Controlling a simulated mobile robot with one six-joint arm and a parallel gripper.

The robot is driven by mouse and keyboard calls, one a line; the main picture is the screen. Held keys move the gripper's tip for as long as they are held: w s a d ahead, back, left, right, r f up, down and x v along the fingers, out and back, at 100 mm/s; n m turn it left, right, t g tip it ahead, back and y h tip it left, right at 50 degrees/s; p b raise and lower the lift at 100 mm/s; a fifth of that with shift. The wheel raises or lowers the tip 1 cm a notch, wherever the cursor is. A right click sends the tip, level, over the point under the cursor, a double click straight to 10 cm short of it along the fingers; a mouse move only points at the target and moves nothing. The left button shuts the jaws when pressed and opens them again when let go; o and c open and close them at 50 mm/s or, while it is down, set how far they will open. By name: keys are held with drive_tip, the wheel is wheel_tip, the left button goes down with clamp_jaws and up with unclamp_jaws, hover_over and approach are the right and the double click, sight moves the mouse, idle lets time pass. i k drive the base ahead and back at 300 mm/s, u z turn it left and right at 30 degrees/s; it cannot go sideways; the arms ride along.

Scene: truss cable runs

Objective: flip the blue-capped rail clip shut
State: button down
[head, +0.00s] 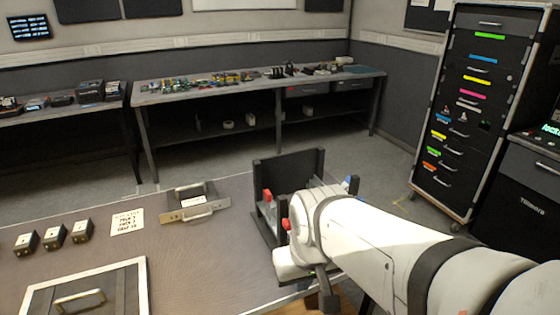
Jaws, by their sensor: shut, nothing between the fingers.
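A black upright frame (290,172) stands at the right edge of the table, with a tall back panel and a lower side panel. A small blue cap (351,184) shows at its right, just above my white arm, and I take it to be on the blue-capped rail clip. The clip's body is mostly hidden by the arm, so I cannot tell whether it is open or shut. Two red caps (267,195) (285,224) sit on the left and near parts of the frame. My arm crosses in front of the frame, and I cannot make out my gripper's fingers.
The table (165,255) carries a metal latch plate (195,203), a printed card (127,222), several small dark blocks (54,236) and a framed panel with a handle (85,292). A workbench (260,84) stands behind. A drawer cabinet (468,115) stands at the right.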

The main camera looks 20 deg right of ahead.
sight(345, 184)
drive_tip(key=u, duration=1.7)
drive_tip(key=k, duration=1)
drive_tip(key=z, duration=1.8)
drive_tip(key=i, duration=1)
drive_tip(key=z, duration=0.1)
